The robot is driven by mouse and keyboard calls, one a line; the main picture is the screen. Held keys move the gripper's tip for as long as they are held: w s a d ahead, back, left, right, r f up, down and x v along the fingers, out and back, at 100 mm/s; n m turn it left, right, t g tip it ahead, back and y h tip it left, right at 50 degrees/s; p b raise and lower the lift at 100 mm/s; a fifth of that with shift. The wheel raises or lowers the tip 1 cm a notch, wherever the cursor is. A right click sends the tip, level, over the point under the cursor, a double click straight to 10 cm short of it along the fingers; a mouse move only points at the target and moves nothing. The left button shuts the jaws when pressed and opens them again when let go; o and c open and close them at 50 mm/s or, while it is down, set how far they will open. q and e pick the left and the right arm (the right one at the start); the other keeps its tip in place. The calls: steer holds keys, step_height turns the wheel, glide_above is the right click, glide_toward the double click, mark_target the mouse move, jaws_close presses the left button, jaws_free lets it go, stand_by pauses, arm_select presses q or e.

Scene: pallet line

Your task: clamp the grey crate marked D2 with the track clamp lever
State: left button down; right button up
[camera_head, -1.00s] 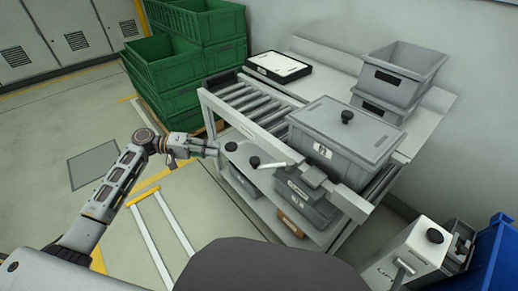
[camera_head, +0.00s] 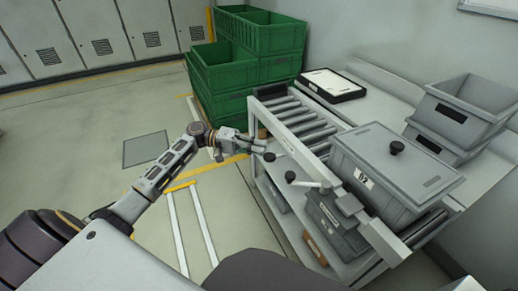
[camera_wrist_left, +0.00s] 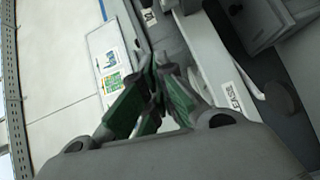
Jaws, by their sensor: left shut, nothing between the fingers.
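The grey lidded crate marked D2 (camera_head: 388,175) sits on the roller track (camera_head: 302,122), with a black knob on its lid and a white label on its near side. The clamp (camera_head: 348,204) is on the track's front rail beside the crate. Its lever (camera_head: 313,184) sticks out to the left and ends in a black knob (camera_head: 290,176). A second black knob (camera_head: 269,157) is close to my left fingertips. My left gripper (camera_head: 256,147) is shut and empty, left of the lever; its green-padded fingers (camera_wrist_left: 158,75) show in the wrist view. My right gripper is not in view.
Green crates (camera_head: 250,65) are stacked behind the track's left end. A black-edged tray (camera_head: 330,85) and stacked grey bins (camera_head: 462,112) stand at the back. More grey boxes (camera_head: 333,222) are on the shelf below. The floor left of the track is clear.

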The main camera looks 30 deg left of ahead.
arm_select(q)
steer(key=s+d, duration=0.2)
steer(key=d, duration=0.8)
steer(key=shift+f, duration=0.4)
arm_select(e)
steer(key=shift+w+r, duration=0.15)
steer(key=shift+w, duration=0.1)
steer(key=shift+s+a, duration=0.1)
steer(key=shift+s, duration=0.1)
arm_select(q)
steer(key=shift+s, duration=0.1)
steer(key=shift+s+n+t+p, duration=0.3)
steer(key=shift+t, duration=0.1)
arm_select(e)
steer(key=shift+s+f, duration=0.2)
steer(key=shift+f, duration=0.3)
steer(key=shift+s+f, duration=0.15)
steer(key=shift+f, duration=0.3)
